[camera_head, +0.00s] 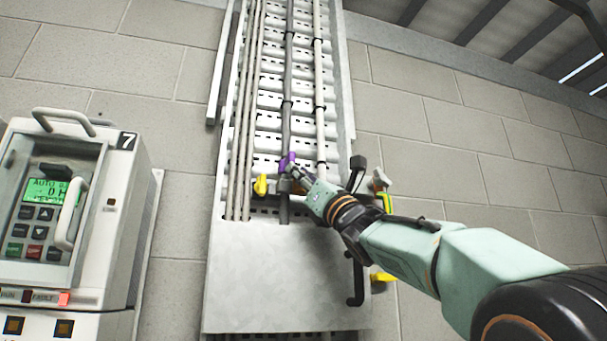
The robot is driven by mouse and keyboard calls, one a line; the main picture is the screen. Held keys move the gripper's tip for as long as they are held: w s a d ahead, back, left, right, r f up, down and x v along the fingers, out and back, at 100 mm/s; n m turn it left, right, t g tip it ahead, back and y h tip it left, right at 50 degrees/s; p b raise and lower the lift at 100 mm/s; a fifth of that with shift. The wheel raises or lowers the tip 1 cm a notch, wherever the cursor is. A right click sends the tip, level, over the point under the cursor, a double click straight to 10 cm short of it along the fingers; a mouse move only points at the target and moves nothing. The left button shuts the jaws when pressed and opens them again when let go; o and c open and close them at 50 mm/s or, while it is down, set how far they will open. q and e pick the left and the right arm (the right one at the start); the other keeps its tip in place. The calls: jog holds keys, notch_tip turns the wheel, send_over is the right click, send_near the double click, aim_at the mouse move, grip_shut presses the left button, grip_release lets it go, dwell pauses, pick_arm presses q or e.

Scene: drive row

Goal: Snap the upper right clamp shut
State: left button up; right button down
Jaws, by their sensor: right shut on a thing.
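A vertical cable ladder (270,100) runs up the wall, with several grey cables along it. A small purple clamp (287,160) sits on the thick dark cable (285,125) near the ladder's lower part. My right gripper (293,172) reaches in from the lower right, its tips shut on the purple clamp and partly covering it. Whether the clamp is closed around the cable cannot be told. A yellow piece (260,185) stands to the left of the gripper, just above the metal cover plate. My left gripper is not in view.
The metal cover plate (265,285) lies below the gripper. Black handles (356,290) and a yellow-green wire (387,203) are at its right, close to my arm. A drive unit with a green display (45,190) stands at the left.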

jog(key=shift+w+a+f, duration=0.2)
jog(key=shift+a+f, duration=0.05)
jog(key=shift+f, duration=0.1)
jog(key=c, duration=1.5)
grip_release()
jog(key=o, duration=0.4)
jog(key=shift+a+r, duration=0.15)
jog(key=shift+s+d+r, duration=0.1)
jog(key=shift+s+d, duration=0.05)
jog(key=shift+d, duration=0.15)
jog(key=shift+s+d+f, duration=0.1)
jog(key=shift+s+f, duration=0.05)
jog(key=shift+f, duration=0.25)
jog(key=v, duration=1.1)
jog(key=shift+s, duration=0.1)
